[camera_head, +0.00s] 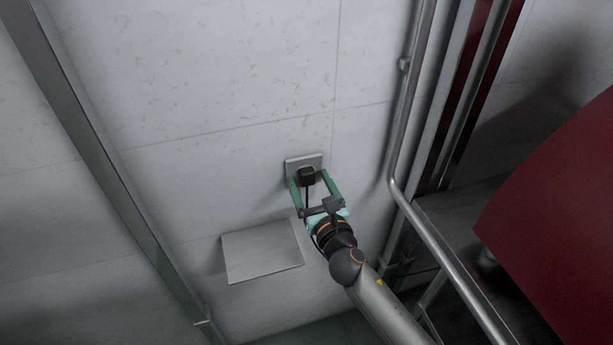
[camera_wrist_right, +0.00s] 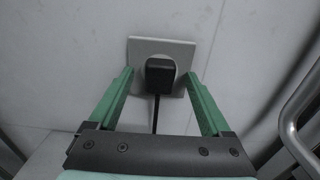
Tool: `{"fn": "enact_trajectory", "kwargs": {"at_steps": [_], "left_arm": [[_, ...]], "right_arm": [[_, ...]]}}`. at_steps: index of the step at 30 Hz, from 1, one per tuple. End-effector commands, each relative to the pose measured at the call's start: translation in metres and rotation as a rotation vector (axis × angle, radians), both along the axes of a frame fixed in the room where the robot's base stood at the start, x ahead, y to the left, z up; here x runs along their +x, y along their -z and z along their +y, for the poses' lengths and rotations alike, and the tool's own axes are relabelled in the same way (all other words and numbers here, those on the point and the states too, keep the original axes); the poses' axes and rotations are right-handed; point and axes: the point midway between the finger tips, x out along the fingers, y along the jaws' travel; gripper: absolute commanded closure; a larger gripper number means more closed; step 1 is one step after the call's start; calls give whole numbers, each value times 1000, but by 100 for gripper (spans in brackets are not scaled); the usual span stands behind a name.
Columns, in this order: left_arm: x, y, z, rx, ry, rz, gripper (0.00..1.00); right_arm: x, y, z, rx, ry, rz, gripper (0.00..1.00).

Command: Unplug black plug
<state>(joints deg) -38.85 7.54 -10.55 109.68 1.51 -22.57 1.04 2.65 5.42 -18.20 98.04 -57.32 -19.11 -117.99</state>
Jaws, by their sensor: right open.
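The black plug (camera_head: 307,175) sits in a square grey wall socket (camera_head: 291,161). In the right wrist view the black plug (camera_wrist_right: 159,75) shows in front of the pale socket plate (camera_wrist_right: 140,48), with a dark cord (camera_wrist_right: 155,115) hanging straight down from it. My right gripper (camera_head: 312,183) is open, with its green fingers pointing at the wall on either side of the plug. In the right wrist view the fingers of my right gripper (camera_wrist_right: 162,78) stand apart from the plug, with a gap on both sides. My left gripper is not in view.
A flat grey panel (camera_head: 262,252) juts out below and left of the socket. A metal pipe (camera_head: 395,150) runs down the wall at the right and bends outward. A slanting metal post (camera_head: 100,160) crosses the left side. A large red surface (camera_head: 560,215) fills the far right.

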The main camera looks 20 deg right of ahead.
Motion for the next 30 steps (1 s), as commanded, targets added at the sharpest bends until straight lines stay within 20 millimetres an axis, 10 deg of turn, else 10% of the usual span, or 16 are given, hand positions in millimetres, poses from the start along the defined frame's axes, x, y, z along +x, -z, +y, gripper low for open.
{"fn": "enact_trajectory", "kwargs": {"at_steps": [20, 30], "left_arm": [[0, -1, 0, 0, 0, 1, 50], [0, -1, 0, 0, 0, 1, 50]], "right_arm": [[0, 0, 1, 1, 0, 0, 18], [0, 0, 0, 1, 0, 0, 56]]}}
